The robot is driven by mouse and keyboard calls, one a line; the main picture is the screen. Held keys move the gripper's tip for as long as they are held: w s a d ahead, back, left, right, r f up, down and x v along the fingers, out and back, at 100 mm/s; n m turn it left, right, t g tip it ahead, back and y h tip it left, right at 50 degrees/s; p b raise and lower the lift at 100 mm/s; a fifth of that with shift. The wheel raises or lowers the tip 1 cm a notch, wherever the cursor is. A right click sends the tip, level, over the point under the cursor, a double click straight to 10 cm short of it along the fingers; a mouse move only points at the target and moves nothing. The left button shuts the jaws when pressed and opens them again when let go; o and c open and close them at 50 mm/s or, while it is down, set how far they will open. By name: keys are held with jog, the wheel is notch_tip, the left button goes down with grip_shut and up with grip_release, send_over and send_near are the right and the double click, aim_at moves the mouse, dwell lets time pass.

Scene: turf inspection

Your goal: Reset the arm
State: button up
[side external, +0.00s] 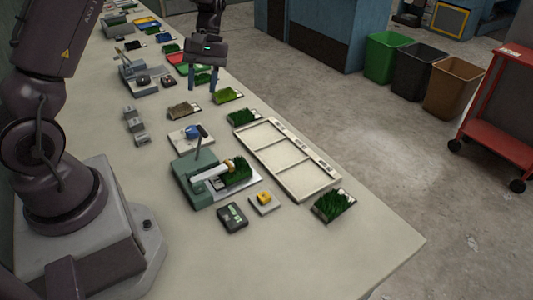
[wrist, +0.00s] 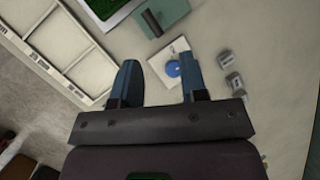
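My gripper (side external: 203,79) hangs fingers down over the far part of the pale table (side external: 290,248) in the side external view. Its two blue fingers are apart, with nothing visible between them. In the wrist view my gripper (wrist: 160,82) is also open. Beyond the fingertips lies a white plate with a blue round piece (wrist: 173,69), apart from the fingers. The same blue piece (side external: 193,132) shows in the side external view, nearer the camera than the gripper.
A green device (side external: 185,178) holding turf stands near the table's middle. A white sectioned tray (side external: 303,192) lies along the right edge. Turf pieces (side external: 334,206) (side external: 228,95) lie around it. Small grey blocks (side external: 133,119) sit left. Bins (side external: 452,88) and a red cart (side external: 495,110) stand on the floor.

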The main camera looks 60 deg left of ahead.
jog(key=s+d+r+m+t+y, duration=0.1)
jog(key=s+d+r+m+t, duration=0.4)
jog(key=d+r, duration=0.3)
jog(key=s+d+r+m+t+y, duration=0.2)
jog(key=s+d+r+m+t, duration=0.2)
jog(key=s+d+r+m, duration=0.3)
jog(key=shift+s+d+r+m+t, duration=0.25)
jog(key=shift+d+r+m+t, duration=0.2)
jog(key=shift+d+m, duration=0.6)
